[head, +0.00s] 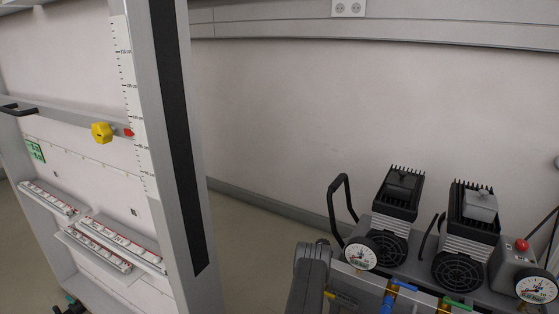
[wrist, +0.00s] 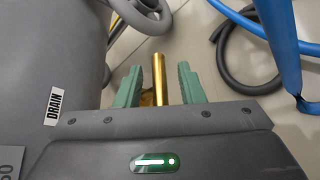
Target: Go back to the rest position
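My gripper (wrist: 158,84) shows in the wrist view with its two green fingers spread apart. A brass pipe (wrist: 158,72) stands upright in the picture between the fingers, with a visible gap on each side. I cannot tell how deep the pipe lies between them. My gripper's dark body fills the bottom of the wrist view, with a lit green and white indicator. I cannot make out my gripper in the head view.
A grey tank (wrist: 60,50) marked DRAIN is close on the left in the wrist view. A blue post (wrist: 280,45) and a dark hose (wrist: 235,75) are at right. The head view shows a compressor unit (head: 470,238) with gauges and a tall grey frame (head: 150,120) at left.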

